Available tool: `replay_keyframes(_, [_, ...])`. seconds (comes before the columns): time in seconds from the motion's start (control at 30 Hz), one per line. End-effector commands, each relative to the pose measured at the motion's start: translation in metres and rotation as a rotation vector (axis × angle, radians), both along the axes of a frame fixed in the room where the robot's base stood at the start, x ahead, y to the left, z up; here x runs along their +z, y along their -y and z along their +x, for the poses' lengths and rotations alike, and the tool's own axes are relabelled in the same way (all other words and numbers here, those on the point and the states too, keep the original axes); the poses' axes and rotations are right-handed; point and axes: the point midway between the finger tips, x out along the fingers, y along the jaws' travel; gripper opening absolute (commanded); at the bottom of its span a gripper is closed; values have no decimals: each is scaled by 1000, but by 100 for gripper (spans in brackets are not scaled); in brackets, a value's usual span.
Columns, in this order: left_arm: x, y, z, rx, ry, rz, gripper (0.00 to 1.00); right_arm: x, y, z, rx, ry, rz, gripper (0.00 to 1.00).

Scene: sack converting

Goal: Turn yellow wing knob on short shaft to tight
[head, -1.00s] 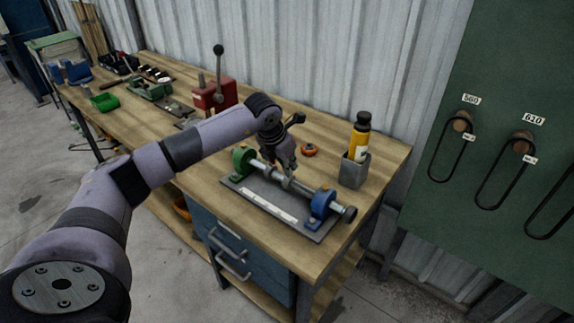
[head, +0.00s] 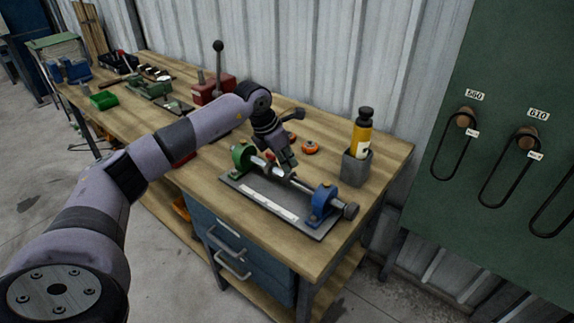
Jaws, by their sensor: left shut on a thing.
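A short shaft (head: 305,188) lies across a dark base plate (head: 240,187), between a green block (head: 242,155) and a blue block (head: 322,204). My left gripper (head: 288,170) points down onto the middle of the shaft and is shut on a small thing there. It is at the place of the wing knob, but the fingers hide it and I make out no yellow. A small red part (head: 270,157) shows beside the fingers. My right gripper is not in view.
An orange ring-like part (head: 310,147) lies behind the gripper. A yellow bottle (head: 362,138) stands in a grey holder (head: 356,168) at the right.

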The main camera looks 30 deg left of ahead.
Motion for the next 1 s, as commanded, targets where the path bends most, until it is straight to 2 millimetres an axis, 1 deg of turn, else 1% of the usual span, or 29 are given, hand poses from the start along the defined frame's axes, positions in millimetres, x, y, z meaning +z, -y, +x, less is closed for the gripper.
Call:
replay_keyframes(0.03, [-1,-1,1,-42,1,-2,0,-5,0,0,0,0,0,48])
replay_keyframes(0.2, [0,-2,2,-205,2,-4,0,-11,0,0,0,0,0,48])
replay_keyframes(1.0, [1,-4,8,-946,3,-8,0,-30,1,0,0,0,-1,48])
